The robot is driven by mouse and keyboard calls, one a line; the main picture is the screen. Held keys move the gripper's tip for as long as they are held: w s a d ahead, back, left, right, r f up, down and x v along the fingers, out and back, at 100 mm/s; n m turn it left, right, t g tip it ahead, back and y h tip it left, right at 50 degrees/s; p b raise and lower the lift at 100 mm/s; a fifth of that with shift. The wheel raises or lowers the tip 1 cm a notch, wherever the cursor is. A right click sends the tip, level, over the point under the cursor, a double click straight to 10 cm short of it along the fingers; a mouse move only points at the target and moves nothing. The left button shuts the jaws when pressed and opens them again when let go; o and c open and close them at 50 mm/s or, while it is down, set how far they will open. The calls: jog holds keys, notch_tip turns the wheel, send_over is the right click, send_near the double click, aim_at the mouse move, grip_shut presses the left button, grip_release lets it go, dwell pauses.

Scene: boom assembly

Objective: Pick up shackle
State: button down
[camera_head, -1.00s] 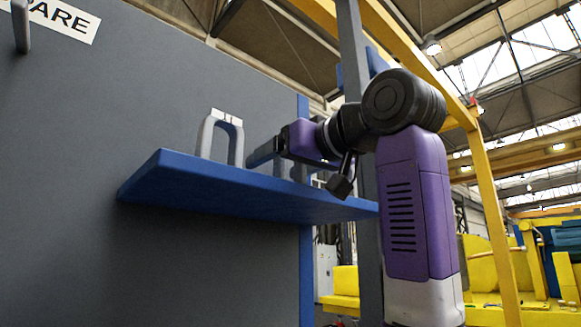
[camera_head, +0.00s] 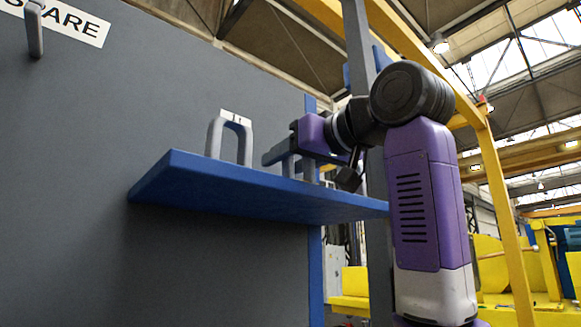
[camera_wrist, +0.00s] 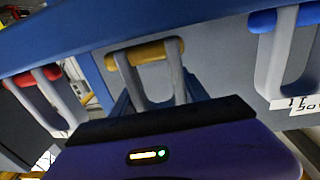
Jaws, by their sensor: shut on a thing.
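The shackle with a yellow pin (camera_wrist: 145,53) is a grey U shape in the middle of the wrist view. My gripper (camera_wrist: 158,95) is shut on it, with its blue fingers at either side of the bow. In the head view my gripper (camera_head: 268,158) is above the blue shelf and hides most of this shackle. Whether the shackle touches the shelf is unclear. Another grey shackle (camera_head: 214,138) stands upright on the shelf to the left, with a white label; it seems to be the blue-pinned shackle (camera_wrist: 272,65) in the wrist view.
The blue shelf (camera_head: 215,190) juts from a grey panel (camera_head: 80,150). A red-pinned shackle (camera_wrist: 60,95) is at the left of the wrist view. A grey post (camera_head: 356,40) rises behind my arm. Open air lies above the shelf.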

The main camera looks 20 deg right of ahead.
notch_tip(320, 180, up, 9)
jog(key=shift+r+b, duration=0.15)
jog(key=shift+b, duration=0.25)
jog(key=shift+s, duration=0.1)
dwell(0.9)
